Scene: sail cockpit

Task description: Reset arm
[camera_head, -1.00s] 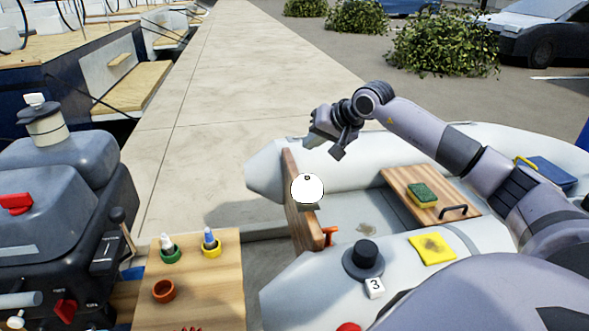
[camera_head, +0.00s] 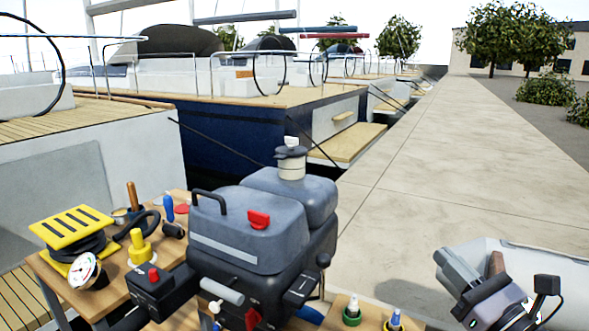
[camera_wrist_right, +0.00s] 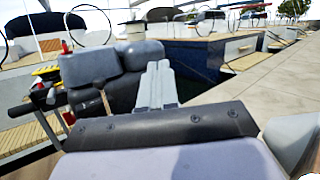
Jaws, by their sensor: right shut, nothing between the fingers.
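My right gripper (camera_head: 447,262) is at the lower right of the head view, in front of the pale inflatable dinghy (camera_head: 570,266). Its grey fingers are together, with nothing between them, and point up and to the left. In the right wrist view the shut fingers (camera_wrist_right: 158,84) stand upright in front of the dark outboard motor. My left gripper is not in view.
The outboard motor (camera_head: 262,228) stands left of my right gripper, with open space between. The concrete dock (camera_head: 440,170) is clear; moored boats lie behind.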

